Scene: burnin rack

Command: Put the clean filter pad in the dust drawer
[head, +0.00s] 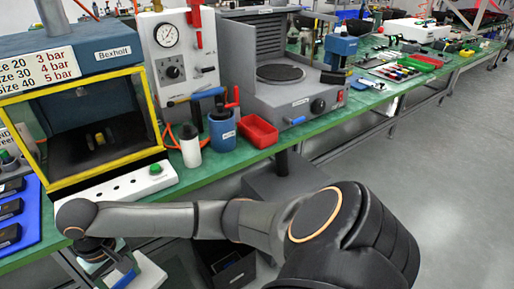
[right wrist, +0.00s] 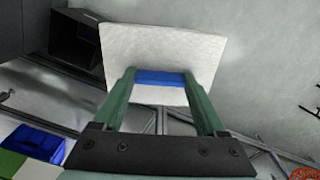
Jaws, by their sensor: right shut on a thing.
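My right gripper (right wrist: 160,78) is shut on the white filter pad (right wrist: 165,48), with a blue strip between its two green fingers. The pad is a flat square held out beyond the fingertips, above the floor. In the head view the pad (head: 150,274) shows at the lower left, below the bench edge, partly hidden by my right gripper (head: 122,276). I cannot pick out the dust drawer for certain. A dark open box (head: 226,264) stands below the bench in the head view. My left gripper is not in view.
The green bench (head: 215,163) carries a yellow-framed cabinet (head: 160,120), a white switch strip (head: 125,188), a white bottle (head: 190,150), a blue cup (head: 222,132) and a red bin (head: 258,132). Metal frame bars run beneath it. The floor at the right is clear.

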